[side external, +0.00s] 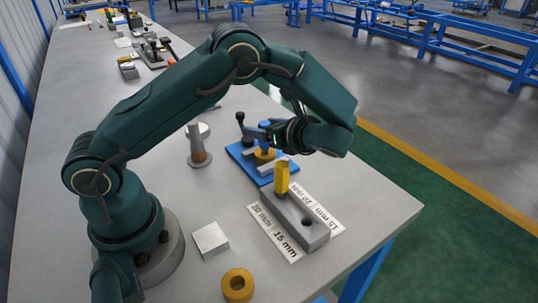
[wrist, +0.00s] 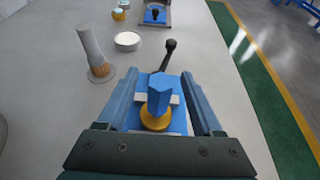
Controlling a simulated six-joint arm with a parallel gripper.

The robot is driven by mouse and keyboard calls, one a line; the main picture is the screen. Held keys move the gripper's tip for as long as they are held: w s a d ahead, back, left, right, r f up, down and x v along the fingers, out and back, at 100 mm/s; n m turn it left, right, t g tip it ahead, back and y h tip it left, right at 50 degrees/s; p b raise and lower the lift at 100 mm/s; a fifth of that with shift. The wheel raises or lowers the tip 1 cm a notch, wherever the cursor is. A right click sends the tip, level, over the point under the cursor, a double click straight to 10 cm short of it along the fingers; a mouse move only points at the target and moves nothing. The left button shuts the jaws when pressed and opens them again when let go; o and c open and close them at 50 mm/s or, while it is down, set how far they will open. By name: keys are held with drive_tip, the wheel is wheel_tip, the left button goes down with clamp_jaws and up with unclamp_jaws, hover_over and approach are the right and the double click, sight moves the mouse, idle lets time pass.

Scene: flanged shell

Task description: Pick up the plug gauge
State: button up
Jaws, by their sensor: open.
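A plug gauge with a blue hexagonal handle (side external: 267,144) stands upright at a gold flanged shell (side external: 264,156) on a blue fixture (side external: 239,156). In the wrist view the blue handle (wrist: 159,92) rises above the gold flange (wrist: 154,119). My gripper (wrist: 156,82) is open, with one finger on each side of the blue handle and visible gaps between. In the side view my gripper (side external: 268,133) is at the handle and partly hides it. A second plug gauge with a yellow hexagonal handle (side external: 281,177) stands upright in a grey block (side external: 302,222).
Size labels (side external: 275,236) flank the grey block, which has an empty hole. A gold ring-like part (side external: 237,285) and a square metal block (side external: 210,240) lie nearer. A black-knobbed lever (wrist: 171,46) rises beyond the handle.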

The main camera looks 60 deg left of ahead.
drive_tip(key=shift+x, duration=1.15)
drive_tip(key=shift+c, duration=0.3)
clamp_jaws()
